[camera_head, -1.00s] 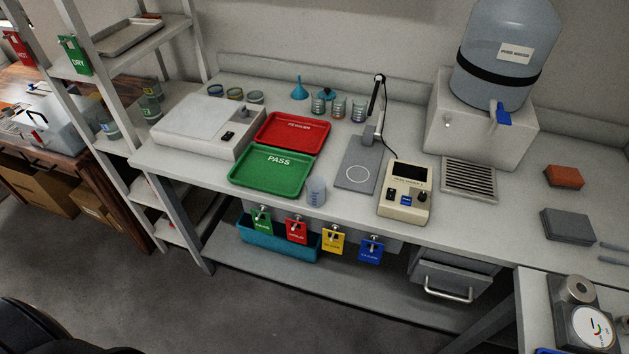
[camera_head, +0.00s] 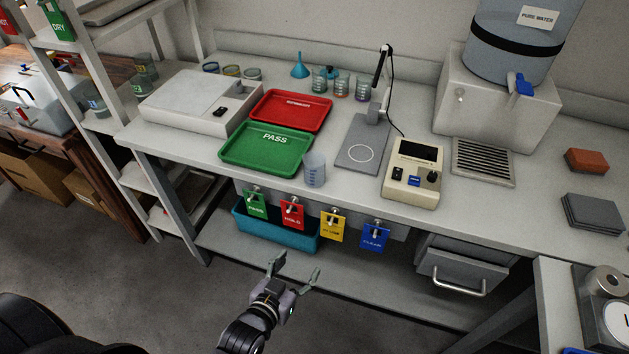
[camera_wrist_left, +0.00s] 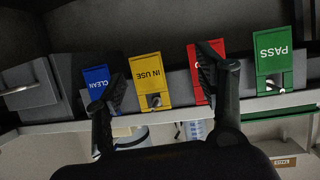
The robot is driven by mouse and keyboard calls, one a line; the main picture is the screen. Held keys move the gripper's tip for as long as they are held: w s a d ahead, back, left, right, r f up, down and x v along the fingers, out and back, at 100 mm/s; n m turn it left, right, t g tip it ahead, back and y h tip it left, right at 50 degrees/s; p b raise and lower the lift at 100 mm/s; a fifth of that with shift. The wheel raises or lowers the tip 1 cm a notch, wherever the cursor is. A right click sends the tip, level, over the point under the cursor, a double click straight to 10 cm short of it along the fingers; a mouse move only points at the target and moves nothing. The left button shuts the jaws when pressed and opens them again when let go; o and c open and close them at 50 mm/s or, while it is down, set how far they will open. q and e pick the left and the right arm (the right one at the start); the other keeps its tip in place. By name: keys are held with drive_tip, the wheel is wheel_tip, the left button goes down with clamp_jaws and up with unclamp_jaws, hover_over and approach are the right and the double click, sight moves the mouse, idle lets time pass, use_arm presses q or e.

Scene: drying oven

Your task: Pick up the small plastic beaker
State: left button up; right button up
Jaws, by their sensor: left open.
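The small plastic beaker (camera_head: 314,170) is translucent with blue markings. It stands upright near the front edge of the bench, just right of the green PASS tray (camera_head: 262,158). My left gripper (camera_head: 293,272) is open and empty, in front of the bench and below its top, lower in the picture than the beaker. In the left wrist view my two dark fingers (camera_wrist_left: 165,95) are spread apart, facing the hanging tags. A bluish part of what looks like the beaker (camera_wrist_left: 196,130) shows between them at the bench edge. My right gripper is not in view.
Coloured tags (camera_head: 333,226) hang under the bench's front edge, above a teal bin (camera_head: 262,240). A red tray (camera_head: 290,110), a grey stand (camera_head: 362,150) and a beige instrument (camera_head: 413,175) surround the beaker. Several glass beakers stand at the back.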

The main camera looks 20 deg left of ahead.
use_arm(q)
wheel_tip(320, 180, up, 17)
drive_tip(key=a+t+b, duration=0.2)
drive_tip(key=t+b, duration=0.1)
drive_tip(key=t, duration=0.2)
drive_tip(key=p, duration=0.2)
approach(310, 168)
drive_tip(key=shift+n+y, duration=0.3)
drive_tip(key=w, duration=0.4)
drive_tip(key=w+d, duration=0.1)
drive_tip(key=w, duration=0.2)
drive_tip(key=shift+d+f, duration=0.15)
drive_tip(key=w, duration=0.2)
drive_tip(key=w+p, duration=0.1)
drive_tip(key=w, duration=0.1)
drive_tip(key=shift+w+r, duration=0.2)
drive_tip(key=shift+w, duration=0.55)
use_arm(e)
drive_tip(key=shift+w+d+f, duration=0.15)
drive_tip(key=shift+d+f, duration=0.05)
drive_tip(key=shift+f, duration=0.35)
use_arm(q)
drive_tip(key=shift+s, duration=0.1)
drive_tip(key=c, duration=1.1)
drive_tip(key=shift+o, duration=0.2)
drive_tip(key=shift+r, duration=0.1)
